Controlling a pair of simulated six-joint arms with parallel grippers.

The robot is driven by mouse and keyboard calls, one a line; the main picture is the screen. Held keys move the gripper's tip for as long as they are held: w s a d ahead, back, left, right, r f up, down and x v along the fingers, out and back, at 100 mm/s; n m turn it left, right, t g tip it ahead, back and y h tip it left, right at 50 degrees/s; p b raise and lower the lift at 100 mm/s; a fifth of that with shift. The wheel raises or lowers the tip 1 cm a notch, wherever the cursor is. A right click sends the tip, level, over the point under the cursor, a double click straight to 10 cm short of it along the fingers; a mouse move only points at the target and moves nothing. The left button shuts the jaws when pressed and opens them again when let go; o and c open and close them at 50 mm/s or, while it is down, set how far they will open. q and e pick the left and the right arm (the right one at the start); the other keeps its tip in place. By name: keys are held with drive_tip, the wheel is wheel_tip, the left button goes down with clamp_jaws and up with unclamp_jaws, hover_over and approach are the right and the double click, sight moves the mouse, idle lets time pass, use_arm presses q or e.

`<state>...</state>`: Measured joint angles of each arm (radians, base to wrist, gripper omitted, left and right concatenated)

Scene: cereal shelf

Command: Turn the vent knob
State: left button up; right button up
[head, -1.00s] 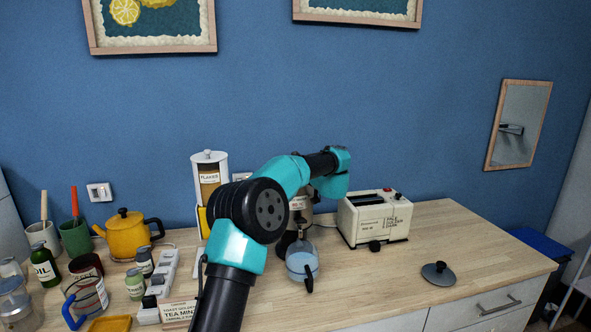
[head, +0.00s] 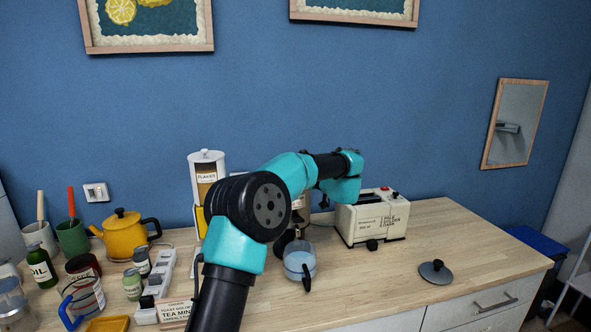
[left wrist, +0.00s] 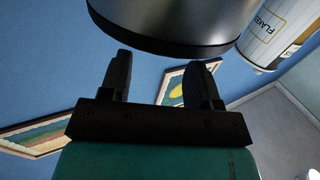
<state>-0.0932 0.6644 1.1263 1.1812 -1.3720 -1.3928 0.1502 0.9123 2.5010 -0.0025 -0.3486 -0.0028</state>
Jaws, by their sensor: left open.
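I cannot pick out a vent knob for certain in either view. In the left wrist view my left gripper (left wrist: 158,82) is open, with nothing between its two black fingers. A metallic cylinder with a dark lower rim (left wrist: 180,22) is just beyond the fingertips; I cannot tell whether they touch. In the head view my left arm reaches over the counter and its end hides the gripper's fingers. Behind it stands a partly hidden coffee machine with a glass jug (head: 299,262). A cream toaster (head: 372,218) with small dark and red controls stands to the right.
A flakes dispenser (head: 207,175) stands behind the arm and also shows in the left wrist view (left wrist: 283,30). A yellow teapot (head: 125,233), jars and a power strip crowd the left. A grey lid (head: 436,271) lies on otherwise clear counter at right.

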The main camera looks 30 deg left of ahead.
use_arm(q)
drive_tip(key=v, duration=1.2)
drive_tip(key=shift+d, duration=0.1)
